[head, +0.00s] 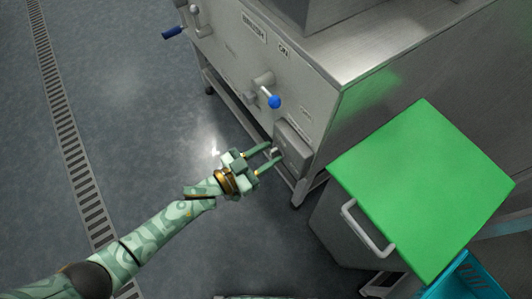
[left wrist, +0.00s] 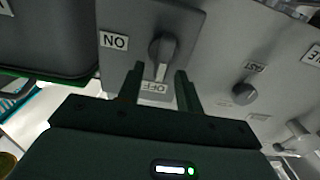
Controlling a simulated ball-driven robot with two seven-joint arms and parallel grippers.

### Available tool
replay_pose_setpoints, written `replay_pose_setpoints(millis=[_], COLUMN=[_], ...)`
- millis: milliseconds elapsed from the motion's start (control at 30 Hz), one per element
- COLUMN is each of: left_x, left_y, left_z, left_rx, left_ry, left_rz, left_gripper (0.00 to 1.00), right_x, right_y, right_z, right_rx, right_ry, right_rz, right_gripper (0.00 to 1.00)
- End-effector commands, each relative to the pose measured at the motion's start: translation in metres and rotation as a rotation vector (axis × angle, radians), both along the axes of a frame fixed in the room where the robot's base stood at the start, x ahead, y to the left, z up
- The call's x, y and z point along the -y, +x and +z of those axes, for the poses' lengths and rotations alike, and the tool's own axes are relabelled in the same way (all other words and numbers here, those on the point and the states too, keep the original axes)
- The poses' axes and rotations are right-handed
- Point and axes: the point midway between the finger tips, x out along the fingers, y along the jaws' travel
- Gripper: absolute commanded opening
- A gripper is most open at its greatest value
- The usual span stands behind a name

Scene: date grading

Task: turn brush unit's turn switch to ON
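The turn switch (left wrist: 163,50) is a dark knob on a grey plate, its light-tipped pointer towards the OFF label (left wrist: 154,88) in the left wrist view. The ON label (left wrist: 114,41) appears upside down to the left of the knob. In the head view the switch's grey box (head: 293,148) is low on the steel machine's front (head: 300,92). My left gripper (head: 275,158) is at that box. Its two fingers also show in the left wrist view (left wrist: 158,88), open with a gap, one on each side of the pointer's tip; contact cannot be told. My right gripper is not in view.
Above the box a lever with a blue ball (head: 274,102) sticks out. A blue-gripped handle (head: 173,32) is further left. Floor on the left is clear, with a drain grate (head: 75,150).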

Motion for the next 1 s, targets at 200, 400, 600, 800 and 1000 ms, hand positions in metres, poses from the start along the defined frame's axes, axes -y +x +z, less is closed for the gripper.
replay_pose_setpoints(millis=[200,400,600,800,1000], left_x=[0.0,-0.0002,-0.0001,0.0007,0.0022], left_y=[0.0,-0.0001,-0.0005,-0.0018,-0.0039], left_z=[0.0003,0.0001,-0.0001,-0.0003,-0.0008], left_rx=[0.0,0.0,0.011,0.066,0.181], left_ry=[0.0,0.0,0.008,0.049,0.132], left_rz=[0.0,0.0,0.0,0.001,0.001], left_gripper=[0.27,0.0,0.0,0.0,0.0], right_x=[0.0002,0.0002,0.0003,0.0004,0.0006], right_y=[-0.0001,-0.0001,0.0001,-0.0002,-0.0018], right_z=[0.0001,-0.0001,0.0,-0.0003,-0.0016], right_rx=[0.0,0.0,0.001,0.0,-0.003], right_ry=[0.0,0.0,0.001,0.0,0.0], right_rz=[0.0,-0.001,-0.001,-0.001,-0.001], right_gripper=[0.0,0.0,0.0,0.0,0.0])
